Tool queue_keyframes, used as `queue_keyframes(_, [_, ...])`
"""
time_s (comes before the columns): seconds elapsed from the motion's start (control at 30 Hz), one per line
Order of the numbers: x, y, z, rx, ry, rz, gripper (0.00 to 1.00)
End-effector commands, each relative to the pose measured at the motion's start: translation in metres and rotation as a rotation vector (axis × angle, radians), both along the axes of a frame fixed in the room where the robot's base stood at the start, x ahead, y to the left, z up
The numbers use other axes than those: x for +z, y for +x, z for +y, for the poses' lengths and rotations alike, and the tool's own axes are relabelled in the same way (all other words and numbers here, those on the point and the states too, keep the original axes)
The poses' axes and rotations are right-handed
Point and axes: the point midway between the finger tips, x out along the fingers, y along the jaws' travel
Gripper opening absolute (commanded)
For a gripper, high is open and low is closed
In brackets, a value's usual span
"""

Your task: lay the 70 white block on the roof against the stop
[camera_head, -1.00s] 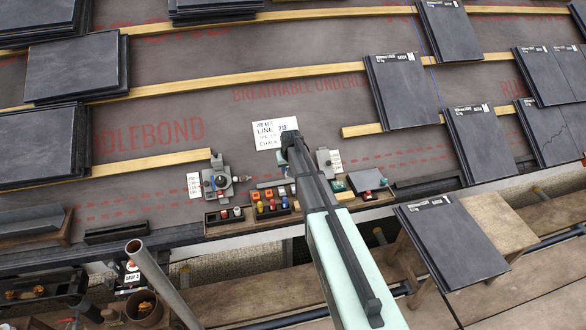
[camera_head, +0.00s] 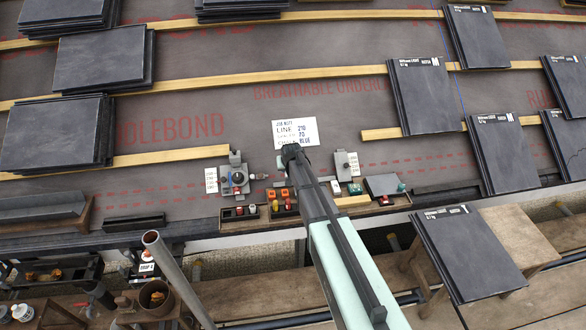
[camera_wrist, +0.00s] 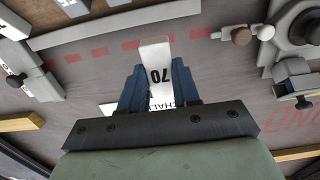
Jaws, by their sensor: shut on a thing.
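The white block (camera_wrist: 157,52), marked 70, is between the dark blue jaws of my gripper (camera_wrist: 160,88) in the wrist view, with one end sticking out past them. My gripper (camera_head: 291,154) is shut on it, over the roof just below the job note card in the head view. The block is not discernible in the head view. A grey fixture with a knob (camera_head: 236,178) stands to the left of my gripper, and a smaller grey fixture (camera_head: 347,165) to the right. I cannot tell which one is the stop, or how high the block is.
Trays of small coloured parts (camera_head: 284,203) line the roof's lower edge. Wooden battens (camera_head: 180,155) and slate stacks (camera_head: 55,135) lie around.

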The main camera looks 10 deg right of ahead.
Motion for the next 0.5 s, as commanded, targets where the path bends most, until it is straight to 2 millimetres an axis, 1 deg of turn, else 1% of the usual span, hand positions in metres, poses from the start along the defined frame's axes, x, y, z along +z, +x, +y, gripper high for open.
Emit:
queue_keyframes(0.2, [-0.001,0.004,0.016,0.003,0.001,-0.057,0.04])
queue_keyframes(0.5, [-0.020,0.018,0.015,0.001,0.000,-0.057,0.04])
